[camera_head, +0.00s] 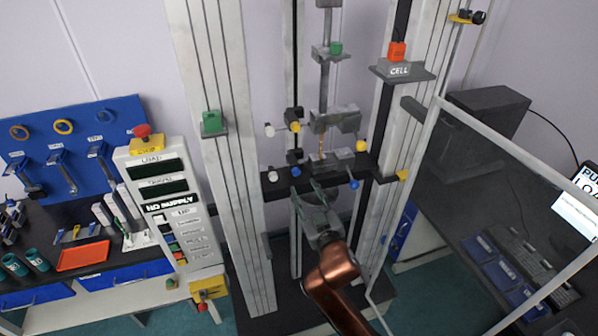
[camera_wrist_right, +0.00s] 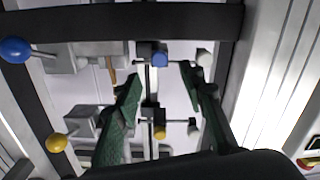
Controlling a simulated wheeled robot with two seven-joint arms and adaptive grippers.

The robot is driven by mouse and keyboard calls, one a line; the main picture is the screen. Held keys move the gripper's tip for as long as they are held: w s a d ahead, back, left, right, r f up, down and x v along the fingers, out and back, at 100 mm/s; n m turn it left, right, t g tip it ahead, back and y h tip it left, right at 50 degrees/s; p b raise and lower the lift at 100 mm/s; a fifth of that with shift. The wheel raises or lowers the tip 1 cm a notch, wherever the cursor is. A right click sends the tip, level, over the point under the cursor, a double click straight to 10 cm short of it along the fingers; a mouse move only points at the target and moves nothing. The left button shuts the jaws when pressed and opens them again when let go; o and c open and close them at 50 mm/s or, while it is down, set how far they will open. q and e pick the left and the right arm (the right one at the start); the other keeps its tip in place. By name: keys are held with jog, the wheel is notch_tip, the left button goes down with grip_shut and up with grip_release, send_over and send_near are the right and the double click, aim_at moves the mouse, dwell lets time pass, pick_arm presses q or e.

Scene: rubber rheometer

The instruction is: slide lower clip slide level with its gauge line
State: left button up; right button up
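The lower clip slide (camera_head: 295,170) is a small dark block with a blue end and a white knob (camera_head: 272,176), low on the slim upright left of the specimen. The upper clip slide (camera_head: 293,126), with yellow end and white knob, sits above it. In the right wrist view the blue-ended slide (camera_wrist_right: 159,56) is at the top and the yellow-ended one (camera_wrist_right: 160,131) lower. My right gripper (camera_head: 314,190) is open just below and right of the lower slide; its green fingers (camera_wrist_right: 158,72) stand apart with nothing visibly gripped. No gauge line can be made out. My left gripper is not in view.
The dark crossbeam (camera_head: 248,190) and the lower jaw's blue-knobbed handle (camera_head: 354,184) are close to my right gripper. Pale columns (camera_head: 225,150) flank it. A control panel (camera_head: 165,205) stands left; a clear framed door (camera_head: 500,190) stands right.

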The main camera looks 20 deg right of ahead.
aim_at(297, 174)
jog(key=w, duration=0.7)
jog(key=shift+a+f, duration=0.1)
grip_shut()
dwell(0.3)
